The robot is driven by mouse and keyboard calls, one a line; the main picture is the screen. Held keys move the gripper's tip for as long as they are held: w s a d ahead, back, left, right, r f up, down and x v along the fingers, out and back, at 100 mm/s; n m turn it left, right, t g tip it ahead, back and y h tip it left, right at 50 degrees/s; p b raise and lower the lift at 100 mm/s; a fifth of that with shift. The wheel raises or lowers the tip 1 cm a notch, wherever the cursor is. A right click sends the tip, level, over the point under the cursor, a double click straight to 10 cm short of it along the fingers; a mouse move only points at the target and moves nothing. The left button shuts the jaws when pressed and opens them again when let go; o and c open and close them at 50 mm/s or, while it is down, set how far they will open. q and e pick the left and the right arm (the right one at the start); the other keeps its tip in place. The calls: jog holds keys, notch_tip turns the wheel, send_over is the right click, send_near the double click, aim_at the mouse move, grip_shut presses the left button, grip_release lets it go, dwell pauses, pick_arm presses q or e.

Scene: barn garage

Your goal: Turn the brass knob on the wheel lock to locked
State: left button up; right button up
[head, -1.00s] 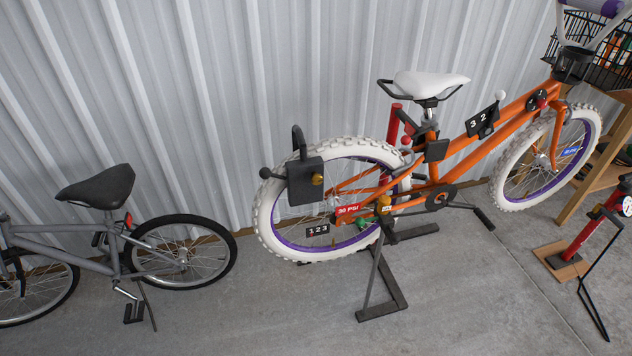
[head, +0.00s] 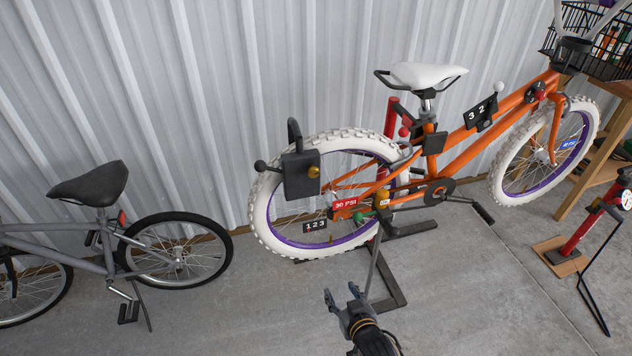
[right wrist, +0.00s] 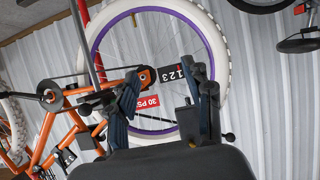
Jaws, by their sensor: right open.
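The wheel lock (head: 297,178) is a dark box with a shackle on top and a ball-ended lever on its left. It sits at the rear wheel (head: 262,228) of the orange bike. Its brass knob (head: 314,171) is on the face toward me, near the right edge. My right gripper (head: 341,293) is open and empty, below and right of the lock and apart from it. In the right wrist view the open fingers (right wrist: 167,90) frame the rear wheel, and the lock (right wrist: 187,121) is partly hidden behind one finger. My left gripper is out of view.
The orange bike (head: 478,143) stands on a dark stand (head: 385,295). A grey bike (head: 100,245) is at left and a red pump (head: 580,235) at right. A wooden shelf (head: 590,190) stands far right. Corrugated wall lies behind; the front floor is mostly clear.

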jog(key=w+a+r+t, duration=0.2)
jog(key=w+r, duration=0.2)
jog(key=r, duration=0.5)
jog(key=t+y, duration=0.1)
jog(key=t, duration=0.2)
send_near(314, 173)
jog(key=b+x, duration=0.1)
jog(key=x, duration=0.7)
jog(key=shift+w, duration=0.1)
grip_shut()
